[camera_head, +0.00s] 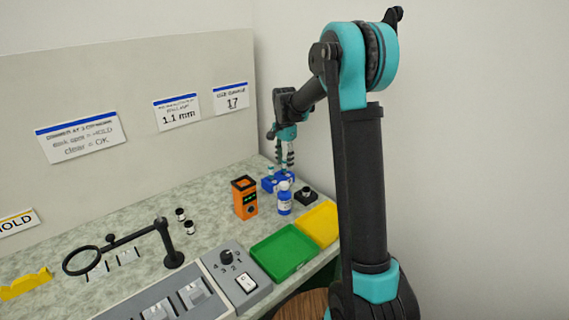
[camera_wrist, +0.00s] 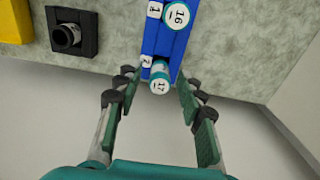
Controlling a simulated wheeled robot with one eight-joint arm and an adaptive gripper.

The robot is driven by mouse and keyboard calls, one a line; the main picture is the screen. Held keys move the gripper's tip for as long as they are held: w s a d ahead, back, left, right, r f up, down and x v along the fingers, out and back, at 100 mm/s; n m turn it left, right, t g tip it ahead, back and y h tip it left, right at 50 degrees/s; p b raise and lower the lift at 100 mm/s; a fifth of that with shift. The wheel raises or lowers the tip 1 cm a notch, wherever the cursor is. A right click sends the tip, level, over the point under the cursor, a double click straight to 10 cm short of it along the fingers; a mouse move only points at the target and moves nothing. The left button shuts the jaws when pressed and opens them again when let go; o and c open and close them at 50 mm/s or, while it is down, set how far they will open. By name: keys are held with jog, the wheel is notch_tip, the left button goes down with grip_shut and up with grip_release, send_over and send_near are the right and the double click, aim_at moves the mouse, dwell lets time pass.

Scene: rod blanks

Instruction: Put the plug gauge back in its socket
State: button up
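A blue block (camera_head: 282,182) stands at the far end of the bench below my gripper (camera_head: 285,148). In the wrist view the blue block (camera_wrist: 163,42) carries two round-capped gauges. The gauge marked 16 (camera_wrist: 177,15) is farther from me, beside a label 1. The plug gauge marked 17 (camera_wrist: 160,80) is at the near end, beside a label 2. My gripper (camera_wrist: 158,84) is open, with its fingers on either side of the 17 gauge and gaps between. I cannot tell how deep either gauge sits.
A black square holder with a dark cylinder (camera_wrist: 68,36) stands left of the block, near a yellow tray (camera_head: 318,222). A blue-and-white bottle (camera_head: 284,199), an orange device (camera_head: 244,198) and a green tray (camera_head: 282,254) are nearby. The wall is close behind the bench's far end.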

notch_tip(320, 180, up, 12)
jog(key=shift+f, duration=0.25)
jog(key=shift+s, duration=0.15)
